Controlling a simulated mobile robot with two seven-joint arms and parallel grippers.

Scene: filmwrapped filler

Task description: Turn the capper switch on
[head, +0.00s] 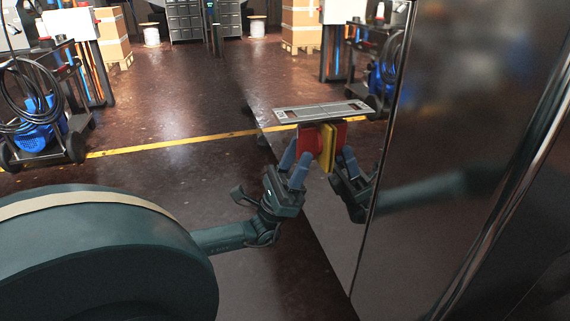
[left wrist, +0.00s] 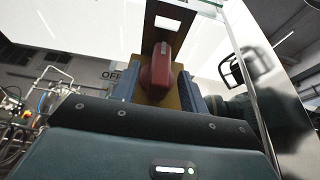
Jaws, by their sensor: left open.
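The capper switch has a red knob (head: 307,139) on a yellow backing plate (head: 327,148), mounted on the side of the glossy dark cabinet. My left gripper (head: 297,161) is open just in front of and below the knob. In the left wrist view its blue fingers stand on either side of the knob; I cannot tell whether they touch it. My right gripper is not in view.
The glossy cabinet (head: 470,110) fills the right and mirrors my arm and the room. A cart with coiled hoses (head: 40,105) stands at the left. The floor (head: 190,105) between is clear, crossed by a yellow line (head: 170,146).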

